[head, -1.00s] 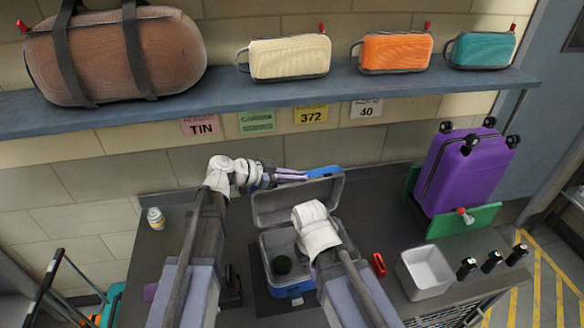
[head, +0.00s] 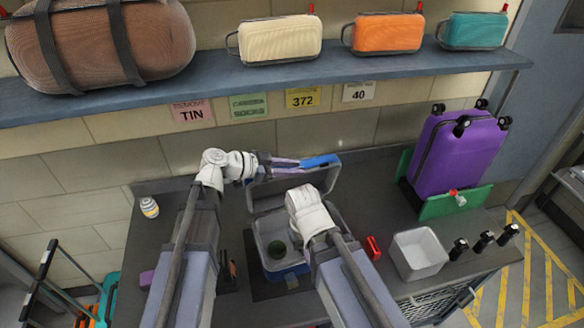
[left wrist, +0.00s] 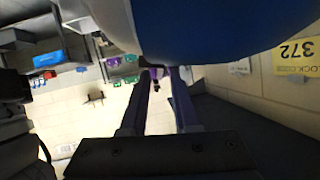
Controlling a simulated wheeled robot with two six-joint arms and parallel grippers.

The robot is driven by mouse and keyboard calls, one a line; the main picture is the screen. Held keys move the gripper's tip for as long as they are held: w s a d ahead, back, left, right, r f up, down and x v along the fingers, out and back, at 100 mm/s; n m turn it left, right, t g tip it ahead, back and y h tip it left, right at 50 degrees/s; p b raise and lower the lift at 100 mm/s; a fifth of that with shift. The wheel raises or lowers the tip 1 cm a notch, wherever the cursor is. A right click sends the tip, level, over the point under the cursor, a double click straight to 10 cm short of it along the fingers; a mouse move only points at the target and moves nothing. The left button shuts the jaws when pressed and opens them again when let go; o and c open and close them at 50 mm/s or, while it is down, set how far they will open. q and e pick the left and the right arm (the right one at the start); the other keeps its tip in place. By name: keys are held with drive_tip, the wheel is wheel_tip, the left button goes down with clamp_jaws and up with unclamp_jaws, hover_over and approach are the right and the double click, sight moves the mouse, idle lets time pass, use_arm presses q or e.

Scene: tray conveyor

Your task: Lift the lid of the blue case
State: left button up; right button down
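The blue case (head: 293,278) stands on the dark worktop with its lid (head: 320,182) raised, leaning back towards the wall. Its grey inside shows, with a dark green round item (head: 278,250) in it. A blue part (head: 320,160) shows at the lid's top edge. My left gripper (head: 297,164) is at the lid's top edge, just left of that blue part. Its two fingers are apart, with a clear gap between them in the left wrist view (left wrist: 158,85). My right arm's white wrist is over the case's right side and hides its own fingers.
A white bin (head: 418,254) and a small red item (head: 372,247) lie right of the case. A purple suitcase (head: 455,150) stands at the back right. A small can (head: 149,207) stands at the left. A shelf (head: 270,70) with bags crosses above.

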sight(272, 180)
use_arm(q)
drive_tip(key=shift+o, duration=0.4)
drive_tip(key=shift+a+r, duration=0.1)
drive_tip(key=p+v, duration=0.2)
drive_tip(key=v, duration=0.4)
drive_tip(key=shift+s+r+p, duration=0.1)
drive_tip(key=shift+p, duration=0.2)
drive_tip(key=shift+s+a+r, duration=0.2)
drive_tip(key=shift+a, duration=0.45)
